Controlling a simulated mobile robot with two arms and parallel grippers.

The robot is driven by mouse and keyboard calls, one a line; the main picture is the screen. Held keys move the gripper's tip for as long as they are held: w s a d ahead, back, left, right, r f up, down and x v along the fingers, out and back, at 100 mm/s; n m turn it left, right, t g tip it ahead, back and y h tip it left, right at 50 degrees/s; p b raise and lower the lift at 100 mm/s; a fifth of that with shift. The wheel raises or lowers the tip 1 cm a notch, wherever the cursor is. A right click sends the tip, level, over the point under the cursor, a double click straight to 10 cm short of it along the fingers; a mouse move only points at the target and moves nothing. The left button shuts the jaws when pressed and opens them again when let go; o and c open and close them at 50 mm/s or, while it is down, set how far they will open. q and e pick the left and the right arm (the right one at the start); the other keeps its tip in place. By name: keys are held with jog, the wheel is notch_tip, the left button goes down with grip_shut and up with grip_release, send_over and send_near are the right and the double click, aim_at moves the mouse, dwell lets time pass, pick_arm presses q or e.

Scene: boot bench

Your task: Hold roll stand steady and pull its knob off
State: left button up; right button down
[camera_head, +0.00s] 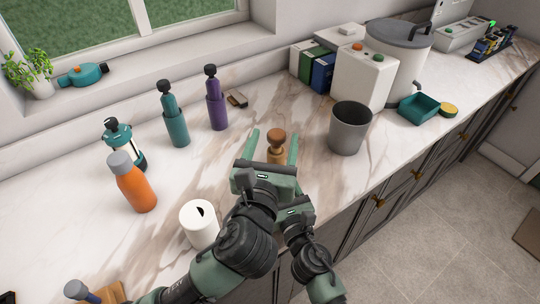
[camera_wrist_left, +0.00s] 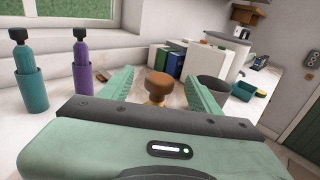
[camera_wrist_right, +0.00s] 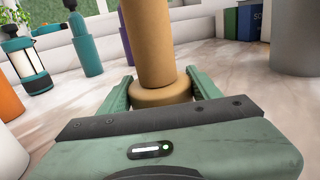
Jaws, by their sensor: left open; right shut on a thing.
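The roll stand (camera_head: 277,156) is a light wooden post on a round base, with a darker brown knob (camera_head: 276,135) on top. It stands upright on the marble counter. My left gripper (camera_head: 273,140) is open, with its fingers on either side of the upper stand. In the left wrist view the knob (camera_wrist_left: 159,84) shows between those fingers, with gaps to each side. My right gripper (camera_wrist_right: 161,88) is low down, shut on the round base (camera_wrist_right: 160,96) of the stand. In the head view its fingers are hidden behind my left gripper.
A grey bin (camera_head: 349,130) stands close to the right of the stand. Teal (camera_head: 176,127) and purple (camera_head: 216,111) bottles stand behind. The counter just behind the stand is mostly clear.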

pick_arm(q)
jog(key=w, duration=0.4)
jog(key=w+d, duration=0.1)
jog(key=w, duration=0.1)
jog(key=shift+f, duration=0.15)
grip_shut()
dwell(0.4)
jog(key=shift+r, duration=1.15)
